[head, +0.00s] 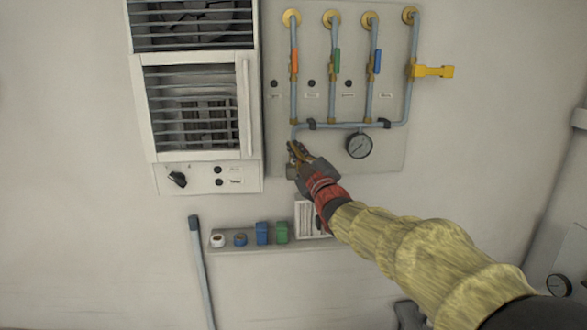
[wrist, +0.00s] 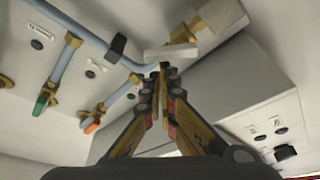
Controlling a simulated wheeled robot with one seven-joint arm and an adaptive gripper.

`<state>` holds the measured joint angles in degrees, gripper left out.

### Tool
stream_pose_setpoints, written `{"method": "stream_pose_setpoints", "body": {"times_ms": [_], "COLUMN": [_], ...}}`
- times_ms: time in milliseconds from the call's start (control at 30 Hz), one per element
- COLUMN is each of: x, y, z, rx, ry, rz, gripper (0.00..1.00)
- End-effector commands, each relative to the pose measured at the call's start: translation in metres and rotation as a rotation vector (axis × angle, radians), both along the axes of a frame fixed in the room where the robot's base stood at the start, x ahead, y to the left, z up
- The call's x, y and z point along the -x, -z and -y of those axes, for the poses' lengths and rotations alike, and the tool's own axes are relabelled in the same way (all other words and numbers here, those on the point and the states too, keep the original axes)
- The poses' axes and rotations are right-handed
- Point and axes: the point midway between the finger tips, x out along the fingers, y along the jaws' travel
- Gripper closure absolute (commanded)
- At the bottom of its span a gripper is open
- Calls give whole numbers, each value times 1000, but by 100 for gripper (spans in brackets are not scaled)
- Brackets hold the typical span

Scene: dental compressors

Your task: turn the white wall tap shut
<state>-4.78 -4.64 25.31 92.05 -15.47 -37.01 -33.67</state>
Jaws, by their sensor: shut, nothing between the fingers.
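The white wall tap shows in the wrist view as a white bar handle (wrist: 170,53) on a brass body (wrist: 183,28), at the end of the blue pipe. My gripper (wrist: 163,70) is shut and empty, its fingertips just below the white handle in that picture; I cannot tell whether they touch it. In the head view my gripper (head: 294,149) is at the lower left end of the pipework and covers most of the tap there.
Valves with orange (head: 294,61), green (head: 336,61) and blue (head: 378,61) handles sit above, with a yellow-handled one (head: 434,71) at right. A pressure gauge (head: 359,145) hangs right of my gripper. A louvred cabinet (head: 200,120) stands left; a shelf (head: 270,246) is below.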

Motion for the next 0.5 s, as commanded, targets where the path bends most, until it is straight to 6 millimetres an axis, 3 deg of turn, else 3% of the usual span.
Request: {"method": "stream_pose_setpoints", "body": {"times_ms": [33, 500], "x": [0, 0], "y": [8, 13], "z": [1, 18], "rx": [-38, -458], "ry": [0, -2], "rz": [3, 2], "gripper": [100, 100]}}
